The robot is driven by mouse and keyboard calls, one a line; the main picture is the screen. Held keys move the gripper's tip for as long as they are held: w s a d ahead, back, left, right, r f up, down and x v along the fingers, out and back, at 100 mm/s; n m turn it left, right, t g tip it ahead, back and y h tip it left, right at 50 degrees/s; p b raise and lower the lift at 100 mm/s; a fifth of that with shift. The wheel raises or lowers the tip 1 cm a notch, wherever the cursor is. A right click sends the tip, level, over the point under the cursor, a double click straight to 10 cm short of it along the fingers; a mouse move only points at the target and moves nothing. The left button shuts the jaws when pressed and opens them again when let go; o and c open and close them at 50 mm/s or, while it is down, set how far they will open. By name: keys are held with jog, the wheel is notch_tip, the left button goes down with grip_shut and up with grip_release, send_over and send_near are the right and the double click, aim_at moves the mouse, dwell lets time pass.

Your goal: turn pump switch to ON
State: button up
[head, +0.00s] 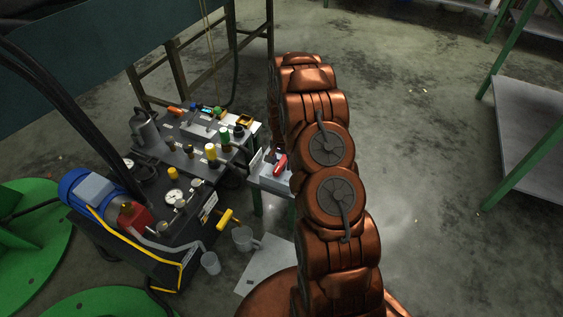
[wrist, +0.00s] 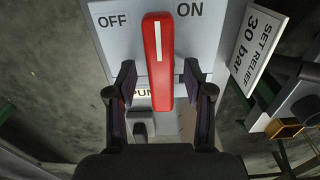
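The pump switch is a red bar handle (wrist: 158,60) with a white line, on a pale panel (wrist: 113,40) in the wrist view. OFF is printed to its left and ON to its right; the handle stands nearly upright in the picture between these words. A PUMP label below is partly hidden. My gripper (wrist: 160,72) is open, with one dark finger on each side of the handle and a visible gap on both sides. In the head view the red handle (head: 280,164) shows on a small grey box, left of my copper-coloured arm.
A sign reading "SET RELIEF 30 bar" (wrist: 257,45) stands right of the panel. In the head view, a hydraulic unit with a blue motor (head: 92,190), gauges and a yellow-handled valve (head: 228,217) stands left. A grey jug (head: 243,239) sits below.

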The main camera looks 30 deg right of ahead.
aim_at(281, 162)
jog(key=shift+r, duration=0.1)
notch_tip(281, 162, up, 12)
dwell(0.8)
dwell(0.3)
